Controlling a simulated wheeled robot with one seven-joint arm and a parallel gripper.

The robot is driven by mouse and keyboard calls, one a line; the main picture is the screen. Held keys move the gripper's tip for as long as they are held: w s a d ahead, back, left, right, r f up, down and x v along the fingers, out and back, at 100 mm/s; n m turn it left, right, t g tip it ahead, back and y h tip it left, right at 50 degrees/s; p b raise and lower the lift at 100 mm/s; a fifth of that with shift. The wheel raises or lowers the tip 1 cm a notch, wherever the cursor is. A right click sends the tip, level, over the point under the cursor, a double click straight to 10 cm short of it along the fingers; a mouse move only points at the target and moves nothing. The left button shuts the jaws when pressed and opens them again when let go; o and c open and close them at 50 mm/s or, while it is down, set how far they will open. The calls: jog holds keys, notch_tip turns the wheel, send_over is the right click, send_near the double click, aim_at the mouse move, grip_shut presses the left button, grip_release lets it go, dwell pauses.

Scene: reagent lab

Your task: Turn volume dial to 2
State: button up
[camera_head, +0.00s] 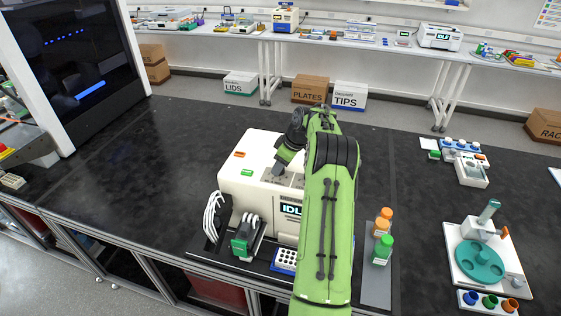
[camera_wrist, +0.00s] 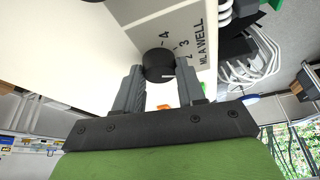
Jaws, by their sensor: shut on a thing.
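The white machine (camera_head: 240,182) with an "IDLI"-like label stands on the black bench. Its black round dial (camera_wrist: 158,62) shows in the wrist view, beside the printed numbers 4, 3, 2 and the words "ML A WELL". My gripper (camera_wrist: 160,82) has one grey finger on each side of the dial and is shut on it. A short pale mark shows on the dial's lower edge; I cannot tell exactly which number it lines up with. In the head view my green arm reaches over the machine, and the dial is not clearly visible.
White tubes (camera_head: 213,216) and a green connector (camera_head: 243,240) are at the machine's front left. Orange- and green-capped bottles (camera_head: 382,250) stand right of my arm. A teal round device (camera_head: 480,260) is farther right. The bench left of the machine is clear.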

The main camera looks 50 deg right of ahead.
jog(key=shift+n, duration=0.5)
jog(key=shift+y, duration=0.3)
jog(key=o, duration=1)
jog(key=v, duration=1.6)
jog(key=shift+w, duration=0.15)
